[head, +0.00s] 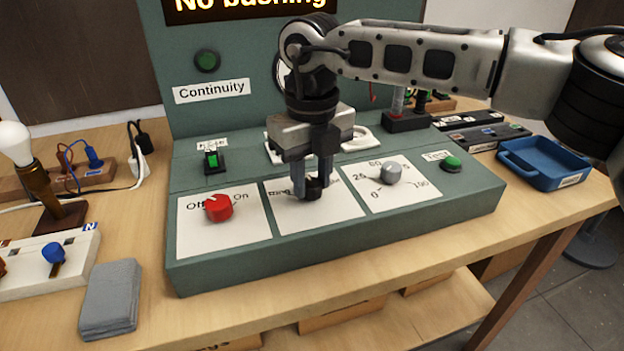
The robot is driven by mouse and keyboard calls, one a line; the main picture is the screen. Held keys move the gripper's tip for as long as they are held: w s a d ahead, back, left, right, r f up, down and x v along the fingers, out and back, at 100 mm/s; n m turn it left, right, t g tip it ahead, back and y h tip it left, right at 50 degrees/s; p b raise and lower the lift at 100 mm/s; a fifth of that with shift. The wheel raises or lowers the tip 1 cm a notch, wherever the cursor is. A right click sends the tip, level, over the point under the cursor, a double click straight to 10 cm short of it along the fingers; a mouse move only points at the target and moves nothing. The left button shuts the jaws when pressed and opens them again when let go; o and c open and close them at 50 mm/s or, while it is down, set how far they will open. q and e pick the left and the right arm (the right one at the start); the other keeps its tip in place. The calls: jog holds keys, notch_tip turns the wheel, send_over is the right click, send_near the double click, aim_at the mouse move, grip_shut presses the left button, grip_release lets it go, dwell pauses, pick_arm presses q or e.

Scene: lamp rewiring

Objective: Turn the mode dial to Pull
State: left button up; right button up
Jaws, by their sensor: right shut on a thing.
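The mode dial (313,191) is a small black knob on the middle white label plate (290,217) of the green test panel (350,243). My right gripper (313,185) comes down over it from above, its two dark fingers shut on the knob. The gripper and knob cover most of the printing on that plate, so I cannot read which word the dial points at. My left gripper is not in view.
A red Off/On knob (218,208) is left of the dial, and a grey numbered knob (391,173) is right of it. A green Test button (452,164) and blue tray (541,163) are farther right.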

aim_at(312, 183)
jog(key=shift+r, duration=0.15)
dwell(0.4)
jog(key=o, duration=1)
notch_tip(312, 183, up, 16)
jog(key=shift+f, duration=0.1)
